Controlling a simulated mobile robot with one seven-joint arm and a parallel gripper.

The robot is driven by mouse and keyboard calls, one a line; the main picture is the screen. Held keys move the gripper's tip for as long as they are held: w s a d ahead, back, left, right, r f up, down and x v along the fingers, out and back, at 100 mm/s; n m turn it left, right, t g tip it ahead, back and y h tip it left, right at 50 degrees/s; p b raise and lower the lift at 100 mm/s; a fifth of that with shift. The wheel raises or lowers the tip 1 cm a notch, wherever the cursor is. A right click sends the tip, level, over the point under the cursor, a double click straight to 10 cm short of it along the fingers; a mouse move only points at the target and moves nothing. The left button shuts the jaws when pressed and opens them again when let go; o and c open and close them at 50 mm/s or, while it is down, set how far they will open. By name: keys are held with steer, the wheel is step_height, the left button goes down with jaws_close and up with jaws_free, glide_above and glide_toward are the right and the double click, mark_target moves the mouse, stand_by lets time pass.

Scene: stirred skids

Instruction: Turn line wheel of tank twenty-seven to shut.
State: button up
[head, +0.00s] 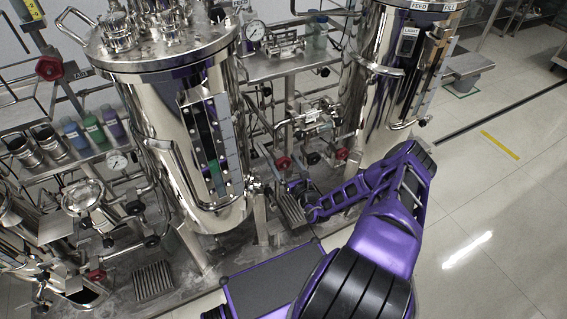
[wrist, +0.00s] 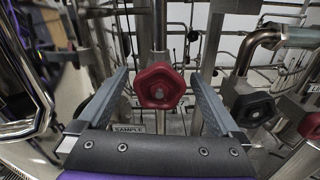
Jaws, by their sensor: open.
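In the wrist view a red hand wheel (wrist: 159,86) sits between the fingers of my gripper (wrist: 160,76), facing the camera. The fingers are open, one on each side, with a visible gap to the wheel. A plate reading SAMPLE (wrist: 128,128) shows below it, partly hidden by my gripper. In the head view my gripper (head: 298,197) is low between the two steel tanks, the left one (head: 170,130) and the right one (head: 375,90). Red wheels (head: 283,162) show in the pipework behind it. I cannot read any tank number or tell which wheel is the line wheel.
A black wheel (wrist: 254,109) stands close right of my gripper, with another red wheel (wrist: 311,125) at the far right edge. Pipes crowd the space behind. A polished steel surface (wrist: 22,85) is at left. Open floor (head: 495,190) lies at the right.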

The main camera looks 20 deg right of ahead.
steer(key=shift+w, duration=0.25)
steer(key=c, duration=1.3)
